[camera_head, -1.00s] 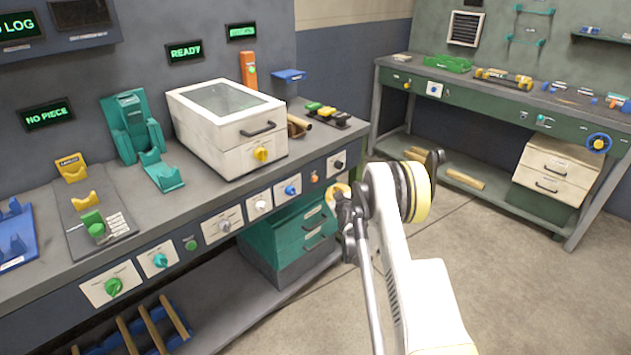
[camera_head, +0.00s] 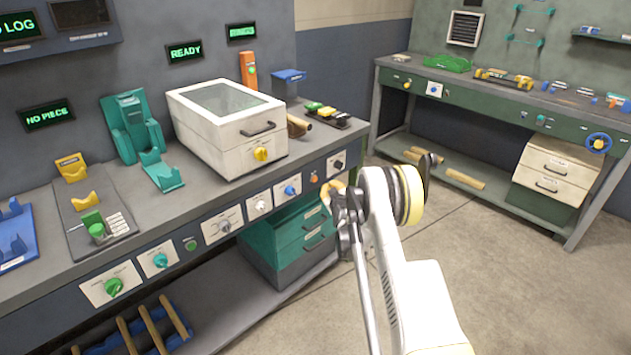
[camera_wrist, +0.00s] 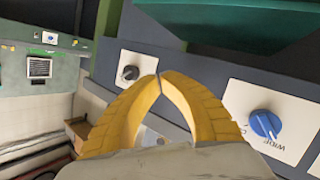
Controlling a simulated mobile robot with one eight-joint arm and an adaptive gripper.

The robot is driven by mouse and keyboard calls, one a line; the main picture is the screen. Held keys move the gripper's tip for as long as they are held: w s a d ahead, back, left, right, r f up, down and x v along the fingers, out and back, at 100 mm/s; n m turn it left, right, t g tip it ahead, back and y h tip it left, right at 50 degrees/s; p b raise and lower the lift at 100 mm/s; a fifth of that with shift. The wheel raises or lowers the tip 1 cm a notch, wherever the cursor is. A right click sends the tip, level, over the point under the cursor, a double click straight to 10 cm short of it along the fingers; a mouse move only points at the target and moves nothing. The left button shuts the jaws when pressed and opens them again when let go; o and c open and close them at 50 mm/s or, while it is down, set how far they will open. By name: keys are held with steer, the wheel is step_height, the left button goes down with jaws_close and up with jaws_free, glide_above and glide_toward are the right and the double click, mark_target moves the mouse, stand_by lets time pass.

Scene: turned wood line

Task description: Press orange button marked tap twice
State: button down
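The small orange button (camera_head: 314,178) sits on the bench's front panel, between a blue knob (camera_head: 290,190) and a black knob (camera_head: 337,164). Its marking is too small to read. My gripper (camera_head: 328,191) is just in front of the panel, right of and slightly below the button in the head view. In the wrist view, the yellow fingers of my gripper (camera_wrist: 159,77) meet at their tips with nothing seen between them. They lie between the black knob (camera_wrist: 130,73) and the blue knob (camera_wrist: 265,124); the button is hidden there. Contact cannot be told.
A white box (camera_head: 225,130) with a yellow knob stands on the bench (camera_head: 135,215). Teal drawers (camera_head: 290,245) sit below the panel near my gripper. An upright orange unit (camera_head: 248,72) stands behind the box. Open floor lies to the right, before a green bench.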

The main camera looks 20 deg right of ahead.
mark_target(319, 177)
steer(key=shift+w+a, duration=0.3)
steer(key=shift+w, duration=0.5)
steer(key=shift+w+a, duration=0.3)
steer(key=shift+w, duration=0.5)
steer(key=shift+w, duration=0.15)
steer(key=shift+w+a, duration=0.15)
steer(key=shift+w, duration=0.1)
steer(key=shift+w+a, duration=0.15)
steer(key=shift+w, duration=0.2)
stand_by(0.7)
stand_by(0.4)
steer(key=shift+s+d, duration=0.3)
steer(key=shift+s, duration=0.45)
steer(key=shift+s+d, duration=0.3)
steer(key=shift+s, duration=0.5)
steer(key=shift+s+d, duration=0.25)
steer(key=shift+s, duration=0.5)
steer(key=shift+s+d, duration=0.3)
steer(key=shift+s, duration=0.5)
